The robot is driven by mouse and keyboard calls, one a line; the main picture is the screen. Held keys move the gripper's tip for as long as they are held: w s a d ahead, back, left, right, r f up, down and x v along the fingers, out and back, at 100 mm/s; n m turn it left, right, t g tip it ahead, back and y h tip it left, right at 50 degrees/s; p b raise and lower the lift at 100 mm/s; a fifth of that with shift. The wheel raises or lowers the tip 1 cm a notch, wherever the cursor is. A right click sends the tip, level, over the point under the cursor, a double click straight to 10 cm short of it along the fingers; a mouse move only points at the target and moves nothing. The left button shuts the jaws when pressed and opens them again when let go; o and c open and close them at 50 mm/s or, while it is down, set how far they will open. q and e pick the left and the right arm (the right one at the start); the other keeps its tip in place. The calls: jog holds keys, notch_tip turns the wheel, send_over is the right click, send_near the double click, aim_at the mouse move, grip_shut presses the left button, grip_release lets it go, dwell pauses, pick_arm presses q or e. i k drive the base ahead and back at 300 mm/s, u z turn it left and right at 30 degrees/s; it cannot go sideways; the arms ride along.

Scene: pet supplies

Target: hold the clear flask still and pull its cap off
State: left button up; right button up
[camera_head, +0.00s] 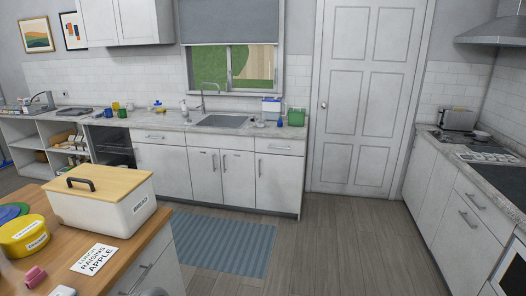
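I cannot make out a clear flask or its cap in the head view. Small items stand on the far counter (170,124), but they are too small to tell whether one of them is a flask. Neither of my grippers shows in the head view.
A wooden-topped island (130,250) at the lower left holds a white bread box (105,215), a yellow tin (22,236), a printed card (93,259) and a pink item (35,276). A blue rug (225,248) lies beyond it. Open floor (345,245) stretches right to another counter (460,170).

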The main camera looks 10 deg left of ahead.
aim_at(159, 110)
jog(key=u, duration=0.3)
jog(key=i, duration=2.05)
jog(key=u, duration=0.75)
jog(key=i, duration=2.5)
jog(key=u, duration=0.35)
